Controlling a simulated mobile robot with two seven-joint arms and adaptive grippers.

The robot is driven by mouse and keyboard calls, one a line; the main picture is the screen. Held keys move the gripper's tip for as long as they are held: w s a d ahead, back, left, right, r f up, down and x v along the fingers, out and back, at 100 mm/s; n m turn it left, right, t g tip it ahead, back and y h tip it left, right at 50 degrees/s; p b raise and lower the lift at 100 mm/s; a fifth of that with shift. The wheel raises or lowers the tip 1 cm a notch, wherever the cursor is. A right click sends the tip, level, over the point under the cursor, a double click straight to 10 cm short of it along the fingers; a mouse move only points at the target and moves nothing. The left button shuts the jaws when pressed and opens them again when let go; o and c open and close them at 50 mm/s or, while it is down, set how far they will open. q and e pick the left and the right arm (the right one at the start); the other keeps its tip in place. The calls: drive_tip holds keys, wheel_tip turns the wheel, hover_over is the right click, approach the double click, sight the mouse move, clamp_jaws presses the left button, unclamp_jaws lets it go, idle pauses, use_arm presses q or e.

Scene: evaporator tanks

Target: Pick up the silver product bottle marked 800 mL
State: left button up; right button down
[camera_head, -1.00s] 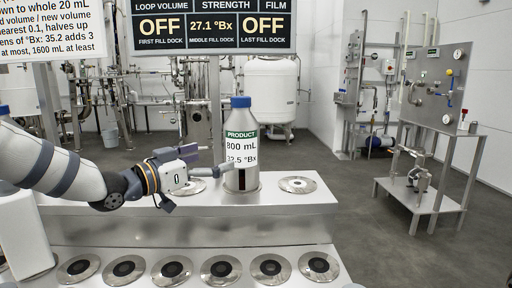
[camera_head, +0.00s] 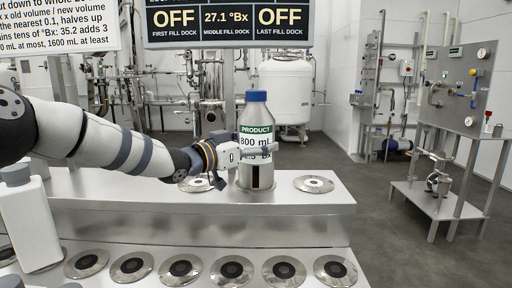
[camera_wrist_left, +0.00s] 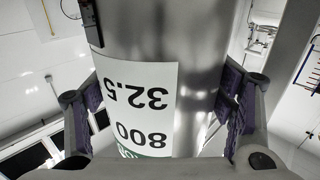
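The silver product bottle (camera_head: 257,115) has a blue cap and a label reading PRODUCT, 800 mL and, partly covered, its °Bx figure. It stands upright on the raised steel bench, between two round docks. My left gripper (camera_head: 248,158) is at the bottle's lower half and covers part of the label. In the left wrist view the bottle (camera_wrist_left: 145,50) fills the middle, with 32.5 and 800 upside down. The left gripper (camera_wrist_left: 158,112) has a finger on each side of it, open, with small gaps showing beside the bottle. My right gripper is not in view.
Flat docks (camera_head: 314,184) and (camera_head: 195,184) lie either side of the bottle. A lower front row holds several docks (camera_head: 231,270). A white bottle (camera_head: 32,228) stands at the left. A sign (camera_head: 228,22) hangs above.

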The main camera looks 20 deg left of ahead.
use_arm(q)
drive_tip(key=c, duration=0.9)
drive_tip(key=shift+r, duration=0.15)
drive_tip(key=shift+c, duration=1.1)
drive_tip(key=shift+r, duration=0.1)
